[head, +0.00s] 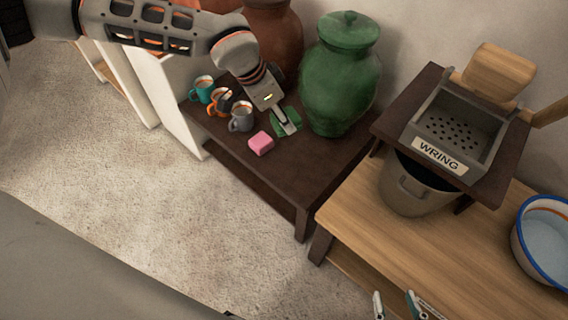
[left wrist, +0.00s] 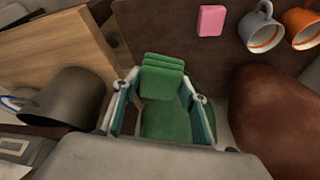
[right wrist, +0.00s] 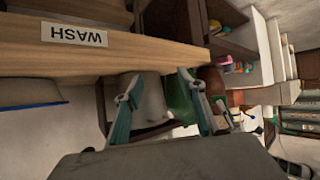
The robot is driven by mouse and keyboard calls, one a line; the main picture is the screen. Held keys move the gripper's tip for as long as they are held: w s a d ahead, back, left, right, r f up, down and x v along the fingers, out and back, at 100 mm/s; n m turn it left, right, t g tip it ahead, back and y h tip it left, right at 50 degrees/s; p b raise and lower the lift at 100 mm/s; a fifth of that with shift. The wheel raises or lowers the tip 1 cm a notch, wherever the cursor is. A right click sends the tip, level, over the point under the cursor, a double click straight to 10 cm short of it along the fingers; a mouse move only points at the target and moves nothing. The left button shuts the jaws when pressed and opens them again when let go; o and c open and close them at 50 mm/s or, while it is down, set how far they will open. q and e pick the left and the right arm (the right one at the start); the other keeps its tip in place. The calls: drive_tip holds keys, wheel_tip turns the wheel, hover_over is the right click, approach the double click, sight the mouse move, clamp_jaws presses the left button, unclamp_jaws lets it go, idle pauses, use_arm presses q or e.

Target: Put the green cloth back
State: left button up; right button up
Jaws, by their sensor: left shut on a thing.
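The green cloth (head: 294,115) is at the dark low table, beside the green jar (head: 340,85). In the left wrist view the cloth (left wrist: 163,85) looks folded and lies between the fingers. My left gripper (head: 285,122) is shut on it; I cannot tell whether the cloth touches the tabletop. My left gripper also shows in its wrist view (left wrist: 165,108). My right gripper (head: 397,303) is low in the head view, near the wooden bench's front edge. In the right wrist view its fingers (right wrist: 157,92) are apart with nothing between them.
A pink block (head: 261,143) and several mugs (head: 241,118) stand left of the cloth on the dark table (head: 275,172). A brown jar (head: 275,40) is behind. The WRING stand (head: 478,165), a grey bucket (head: 410,195) and a water basin (head: 545,240) are right.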

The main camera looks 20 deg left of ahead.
use_arm(q)
wheel_tip(320, 180, down, 18)
drive_tip(key=b, duration=0.5)
drive_tip(key=shift+s+f, duration=0.1)
drive_tip(key=shift+s, duration=0.05)
wheel_tip(320, 180, down, 2)
drive_tip(key=shift+f+b, duration=0.25)
drive_tip(key=shift+b, duration=0.15)
drive_tip(key=shift+w, duration=0.2)
drive_tip(key=shift+r, duration=0.25)
use_arm(e)
drive_tip(key=a+m, duration=0.1)
drive_tip(key=w+a+r+m+y, duration=0.1)
drive_tip(key=a, duration=0.1)
drive_tip(key=a+r+t, duration=0.1)
drive_tip(key=a, duration=0.1)
drive_tip(key=shift+w+a+r+m, duration=0.1)
drive_tip(key=shift+w+r+m, duration=0.1)
drive_tip(key=shift+m, duration=0.2)
use_arm(q)
drive_tip(key=shift+f, duration=0.15)
